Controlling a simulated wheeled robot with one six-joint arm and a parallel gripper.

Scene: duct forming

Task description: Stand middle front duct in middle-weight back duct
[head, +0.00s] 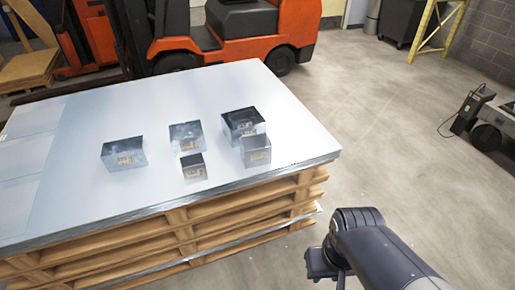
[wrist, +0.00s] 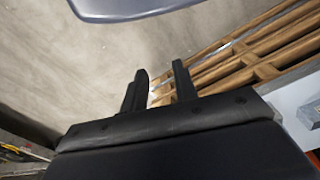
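Several open-topped, grey metal ducts with tan labels stand apart on a metal-topped stack in the head view. The smallest, the middle front duct (head: 193,168), stands between a left duct (head: 124,155) and a right front duct (head: 257,151). Behind are a middle back duct (head: 186,136) and a larger, darker right back duct (head: 242,124), partly covered by the right front duct. I cannot tell which back duct is middle-weight.
The sheet stack (head: 80,200) rests on wooden pallets (head: 180,245). An orange forklift (head: 235,50) stands behind it. My arm is at the lower right, beside the stack over bare floor (head: 390,150). The left part of the top is clear.

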